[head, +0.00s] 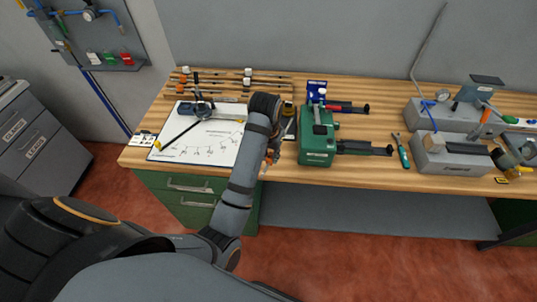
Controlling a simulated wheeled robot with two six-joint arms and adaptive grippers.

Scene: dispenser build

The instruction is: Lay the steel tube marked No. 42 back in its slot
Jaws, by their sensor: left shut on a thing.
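My left arm comes in from the left and bends over the bench's front edge. My left gripper (271,157) is low beside the forearm, between the paper sheet and the green machine. It is mostly hidden by my own arm. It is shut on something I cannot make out. Several long thin tubes or rods (228,81) lie side by side in a rack at the back left of the bench. No number can be read on them, so I cannot pick out No. 42 or an empty slot. My right gripper is not in view.
A drawing sheet (205,149) with dark tools on it lies on the wooden bench (365,174). A green machine (318,145) stands right of my arm. A green-handled tool (403,155) and a grey block device (452,161) are further right. Bare wood lies between them.

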